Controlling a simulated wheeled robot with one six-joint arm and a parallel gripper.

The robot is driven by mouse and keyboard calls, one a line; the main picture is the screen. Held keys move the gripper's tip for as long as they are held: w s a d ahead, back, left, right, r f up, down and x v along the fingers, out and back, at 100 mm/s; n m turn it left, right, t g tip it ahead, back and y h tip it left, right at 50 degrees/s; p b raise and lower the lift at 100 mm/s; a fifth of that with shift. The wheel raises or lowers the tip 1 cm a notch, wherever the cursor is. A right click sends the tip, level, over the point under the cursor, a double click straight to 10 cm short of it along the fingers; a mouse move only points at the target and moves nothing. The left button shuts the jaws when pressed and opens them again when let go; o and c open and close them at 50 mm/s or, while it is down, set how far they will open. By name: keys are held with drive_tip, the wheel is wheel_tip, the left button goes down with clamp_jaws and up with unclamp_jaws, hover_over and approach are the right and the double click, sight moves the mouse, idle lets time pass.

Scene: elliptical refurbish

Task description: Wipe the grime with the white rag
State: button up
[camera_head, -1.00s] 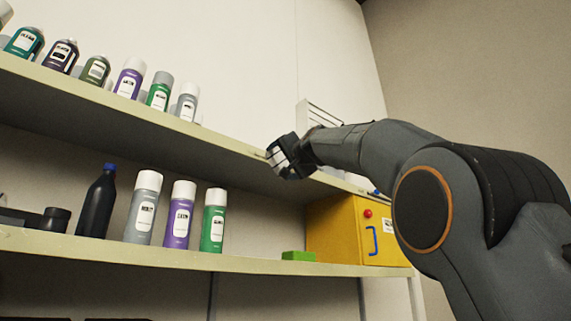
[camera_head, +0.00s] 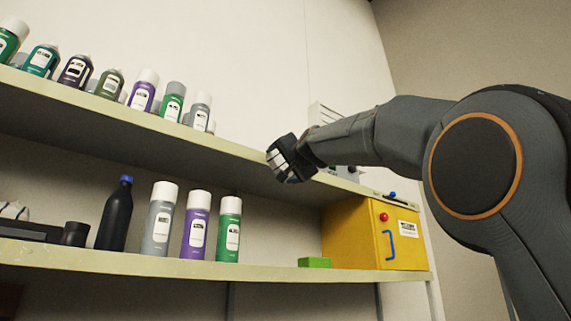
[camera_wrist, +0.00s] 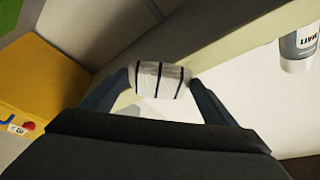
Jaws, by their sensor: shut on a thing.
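My gripper (camera_head: 283,162) is in the middle of the head view, in front of the upper shelf's front edge, beyond the right end of the row of bottles. It is shut on the white rag (camera_head: 275,158), which has dark stripes. In the wrist view, the rag (camera_wrist: 160,70) is bunched between the two fingers, with a greyish smudge near its top right. The upper shelf's pale edge (camera_wrist: 228,40) runs close behind it. I cannot tell whether the rag touches the shelf. I cannot make out the grime in either view.
Several spray cans and bottles (camera_head: 142,97) line the upper shelf to the left. The lower shelf (camera_head: 120,262) holds a dark bottle (camera_head: 115,215), several cans, a green block (camera_head: 314,262) and a yellow box (camera_head: 372,235). A grey can (camera_wrist: 298,48) hangs into the wrist view's upper right.

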drive_tip(key=shift+s+a+r+p, duration=0.15)
drive_tip(key=shift+s+a+p, duration=0.6)
drive_tip(key=shift+a+p, duration=0.45)
drive_tip(key=shift+s+a+p, duration=0.15)
drive_tip(key=shift+a+p, duration=0.1)
drive_tip(key=shift+p, duration=0.15)
drive_tip(key=s+a+p, duration=0.2)
drive_tip(key=p, duration=0.3)
drive_tip(key=shift+a, duration=0.4)
drive_tip(key=shift+s, duration=0.1)
drive_tip(key=b, duration=0.4)
approach(269, 163)
drive_tip(key=shift+s+a+r, duration=0.5)
drive_tip(key=shift+s+r, duration=0.1)
drive_tip(key=shift+r, duration=0.2)
drive_tip(key=shift+s+d, duration=0.1)
